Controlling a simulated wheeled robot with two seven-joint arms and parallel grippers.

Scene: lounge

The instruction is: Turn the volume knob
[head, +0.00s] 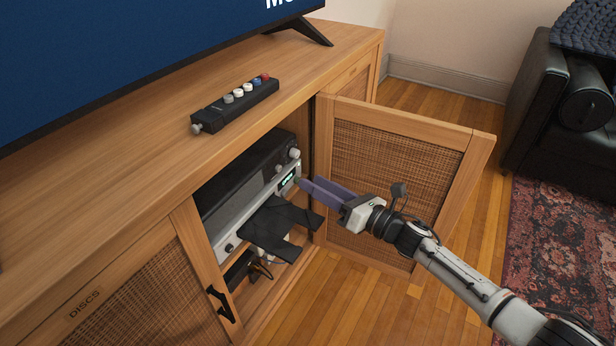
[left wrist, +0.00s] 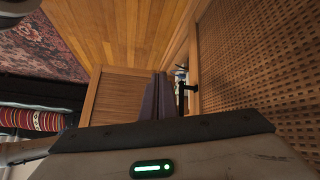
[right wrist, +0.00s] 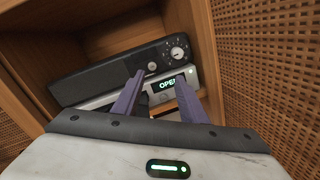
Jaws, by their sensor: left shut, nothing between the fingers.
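A black audio unit (head: 250,172) sits in the open cabinet on top of a silver unit (head: 225,238). In the right wrist view the black unit has a large round knob with white marks (right wrist: 178,53) and a smaller knob (right wrist: 152,66); I see no label naming the volume knob. My right gripper (right wrist: 160,76) is open and empty, its purple fingers apart in front of the silver unit's green "OPEN" display (right wrist: 167,84), below the knobs. In the head view the right gripper (head: 304,184) is beside the unit's right end. My left gripper (left wrist: 158,76) is shut and empty, outside the cabinet.
The cabinet door (head: 400,165) stands open to the right, close to my right gripper. A black flat piece like a disc tray (head: 272,220) juts from the silver unit. A black bar with coloured buttons (head: 240,103) lies on top. A closed door (head: 150,290) is left.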

